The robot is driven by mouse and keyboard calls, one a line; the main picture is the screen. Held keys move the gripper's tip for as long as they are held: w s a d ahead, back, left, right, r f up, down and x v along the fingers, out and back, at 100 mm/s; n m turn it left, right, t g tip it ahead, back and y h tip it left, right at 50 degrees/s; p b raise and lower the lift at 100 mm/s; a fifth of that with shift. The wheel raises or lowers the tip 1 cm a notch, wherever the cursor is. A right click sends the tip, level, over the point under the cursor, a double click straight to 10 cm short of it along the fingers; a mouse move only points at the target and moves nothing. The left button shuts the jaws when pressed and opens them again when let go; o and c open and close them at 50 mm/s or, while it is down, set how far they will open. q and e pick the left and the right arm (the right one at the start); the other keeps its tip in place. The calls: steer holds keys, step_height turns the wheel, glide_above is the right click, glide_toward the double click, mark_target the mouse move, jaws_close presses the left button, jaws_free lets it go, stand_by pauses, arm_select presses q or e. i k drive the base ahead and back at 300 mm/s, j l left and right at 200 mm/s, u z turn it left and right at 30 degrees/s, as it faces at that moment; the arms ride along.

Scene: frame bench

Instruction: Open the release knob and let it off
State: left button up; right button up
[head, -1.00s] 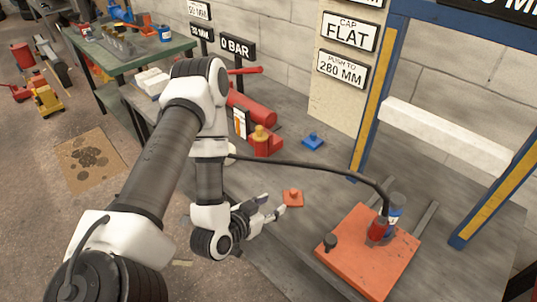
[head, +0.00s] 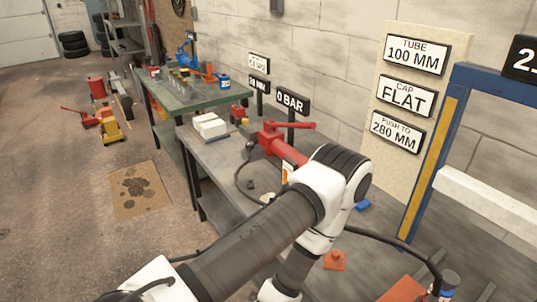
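The red hand pump (head: 272,142) lies on the grey bench in the head view, its red handle pointing right. A black sign reading 0 BAR (head: 292,101) stands behind it. My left arm comes in from the bottom left and covers the pump's near side. I cannot make out the release knob for certain; a small pale round piece (head: 268,198) sits on the bench beside the arm. My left gripper is out of the picture below the bottom edge. My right gripper is not in view.
White blocks (head: 210,126) lie at the bench's left end. An orange piece (head: 334,261) and a blue piece (head: 362,205) lie right of my arm. A black hose (head: 385,238) runs towards the cylinder (head: 446,283) by the blue frame (head: 436,140). A green table (head: 198,96) stands behind.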

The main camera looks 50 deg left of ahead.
mark_target(249, 145)
steer(key=j+u, duration=0.2)
steer(key=u, duration=0.2)
steer(key=j+u, duration=0.2)
steer(key=u, duration=0.25)
steer(key=i+j+u, duration=0.1)
steer(key=u, duration=0.3)
steer(key=i+j+z, duration=0.15)
steer(key=j+z, duration=0.45)
steer(key=z, duration=0.2)
steer(key=i+j+z, duration=0.1)
steer(key=j+z, duration=0.3)
